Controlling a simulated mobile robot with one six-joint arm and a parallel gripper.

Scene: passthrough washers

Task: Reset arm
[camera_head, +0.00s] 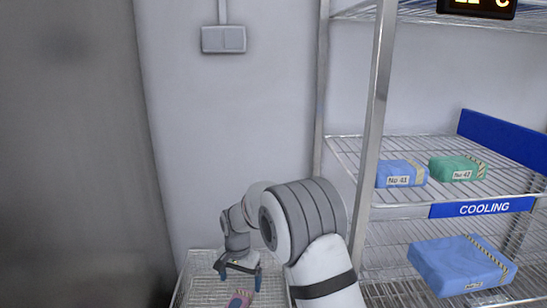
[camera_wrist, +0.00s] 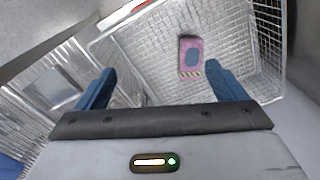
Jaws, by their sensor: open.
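My gripper (camera_head: 239,277) hangs at the end of my arm, low in the middle of the head view, pointing down. Its two blue fingers are wide apart with nothing between them; they also show in the wrist view (camera_wrist: 155,90). A pink package with a blue oval patch (camera_wrist: 191,56) lies in a wire basket (camera_wrist: 262,75), ahead of the fingers and apart from them. In the head view the package (camera_head: 240,299) is partly cut off by the bottom edge, below my gripper.
A wire rack stands at the right with a blue "COOLING" label (camera_head: 483,208). It holds a blue pack (camera_head: 401,173), a green pack (camera_head: 457,168) and a larger blue pack (camera_head: 461,265). The rack post (camera_head: 375,120) is close to my arm. A wall switch (camera_head: 223,39) is behind.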

